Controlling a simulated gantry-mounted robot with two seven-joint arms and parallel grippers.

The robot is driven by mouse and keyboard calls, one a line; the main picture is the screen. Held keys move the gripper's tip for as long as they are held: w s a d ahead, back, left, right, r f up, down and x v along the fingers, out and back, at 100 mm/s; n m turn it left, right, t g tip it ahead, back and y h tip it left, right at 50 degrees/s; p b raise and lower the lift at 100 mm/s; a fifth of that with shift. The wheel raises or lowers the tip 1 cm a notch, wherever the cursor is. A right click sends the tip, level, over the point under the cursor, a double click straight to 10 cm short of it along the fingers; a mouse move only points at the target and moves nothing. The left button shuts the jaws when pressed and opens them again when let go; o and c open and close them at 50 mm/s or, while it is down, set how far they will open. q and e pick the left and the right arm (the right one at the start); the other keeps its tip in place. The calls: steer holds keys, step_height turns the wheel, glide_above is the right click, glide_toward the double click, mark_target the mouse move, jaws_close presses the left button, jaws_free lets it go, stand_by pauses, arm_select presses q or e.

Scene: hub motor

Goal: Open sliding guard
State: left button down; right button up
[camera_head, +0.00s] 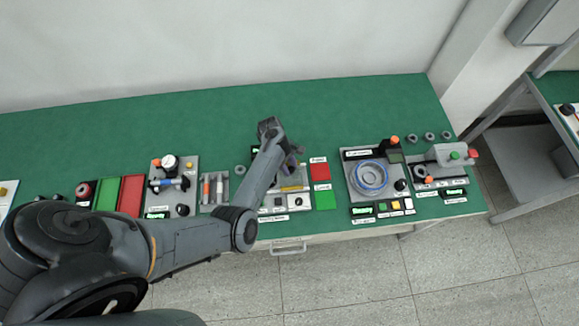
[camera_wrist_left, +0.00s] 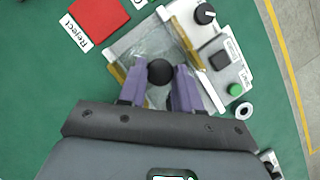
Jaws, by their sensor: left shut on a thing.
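The sliding guard (camera_wrist_left: 140,45) is a clear panel with yellowish edges on a light station, seen in the left wrist view. A round black knob (camera_wrist_left: 160,71) is on it. My left gripper (camera_wrist_left: 160,76) has its two purple fingers on either side of the knob and is shut on it. In the head view the left gripper (camera_head: 293,158) is over the back of the middle station (camera_head: 293,201), and my forearm hides part of that station. The knob cannot be made out there. My right gripper is not in view.
A red pad (camera_head: 320,171) labelled Reject in the wrist view and a green pad (camera_head: 325,198) lie right of the station. A black dial (camera_wrist_left: 205,13) and a green button (camera_wrist_left: 235,90) sit beside the guard. A ring-shaped fixture (camera_head: 371,178) stands farther right.

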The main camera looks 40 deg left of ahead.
arm_select(q)
steer(key=c, duration=0.8)
jaws_free()
steer(key=shift+a+r, duration=0.15)
steer(key=shift+p+v, duration=0.5)
steer(key=shift+v, duration=4.75)
